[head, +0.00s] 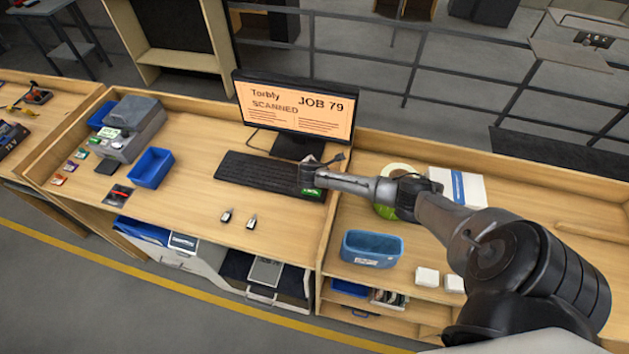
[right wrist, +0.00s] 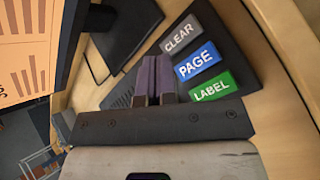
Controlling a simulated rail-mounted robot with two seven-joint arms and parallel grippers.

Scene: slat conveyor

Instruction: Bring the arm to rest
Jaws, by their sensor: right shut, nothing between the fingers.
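My right arm reaches in from the right in the head view. Its gripper (head: 308,166) hangs over the right end of the black keyboard (head: 255,174), below the monitor (head: 296,107). In the right wrist view the two fingers (right wrist: 155,64) are together with nothing between them. Beside them is a dark button panel with a grey CLEAR button (right wrist: 180,34), a blue PAGE button (right wrist: 198,62) and a green LABEL button (right wrist: 213,87). The fingertips look left of the buttons; their height above the desk is unclear. My left gripper is not in view.
The monitor reads "SCANNED" and "JOB 79". A blue bin (head: 151,168) and a grey machine (head: 132,128) stand at the left. A blue box (head: 371,249) and a white box (head: 458,186) stand near my right arm, past a wooden divider (head: 326,235).

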